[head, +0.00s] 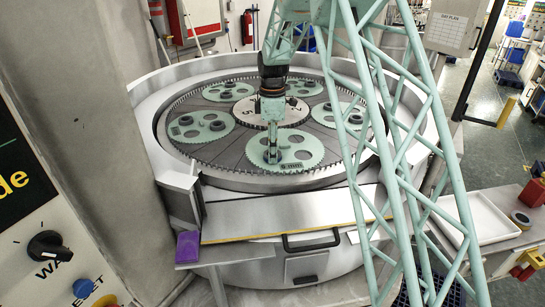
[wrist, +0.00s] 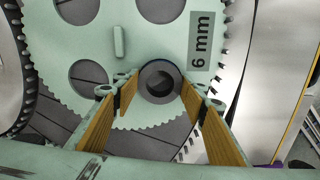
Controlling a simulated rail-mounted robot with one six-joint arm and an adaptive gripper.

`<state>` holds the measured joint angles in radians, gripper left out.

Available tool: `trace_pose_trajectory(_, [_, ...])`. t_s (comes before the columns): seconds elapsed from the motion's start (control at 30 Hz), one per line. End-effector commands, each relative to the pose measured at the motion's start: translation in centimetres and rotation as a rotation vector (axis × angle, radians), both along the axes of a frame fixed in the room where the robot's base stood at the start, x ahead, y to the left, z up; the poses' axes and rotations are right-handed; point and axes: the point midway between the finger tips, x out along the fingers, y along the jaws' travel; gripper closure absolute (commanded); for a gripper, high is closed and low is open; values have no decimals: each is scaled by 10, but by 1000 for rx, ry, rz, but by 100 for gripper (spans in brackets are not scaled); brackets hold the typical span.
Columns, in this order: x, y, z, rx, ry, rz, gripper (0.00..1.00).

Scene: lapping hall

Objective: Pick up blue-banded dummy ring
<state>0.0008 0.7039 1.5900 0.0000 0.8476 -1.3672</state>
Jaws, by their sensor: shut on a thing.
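In the wrist view, a dark grey ring (wrist: 160,98) with a round hole sits between the tan-padded fingers of my gripper (wrist: 160,86), which is shut on it.
Other green carriers, such as the left one (head: 184,133) and the right one (head: 325,119), hold dark rings. A toothed rim and wide machine wall (head: 148,118) surround them. A steel shelf (head: 250,215) lies in front; a white tray (head: 478,212) stands at right.

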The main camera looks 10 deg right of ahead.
Motion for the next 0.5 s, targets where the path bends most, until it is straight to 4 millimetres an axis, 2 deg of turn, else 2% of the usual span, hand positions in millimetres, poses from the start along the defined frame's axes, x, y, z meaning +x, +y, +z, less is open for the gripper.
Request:
trace_pose_trajectory(0.27, [0, 0, 3, 0, -1, 0, 78])
trace_pose_trajectory(0.5, [1, 0, 15, 0, -2, 0, 78])
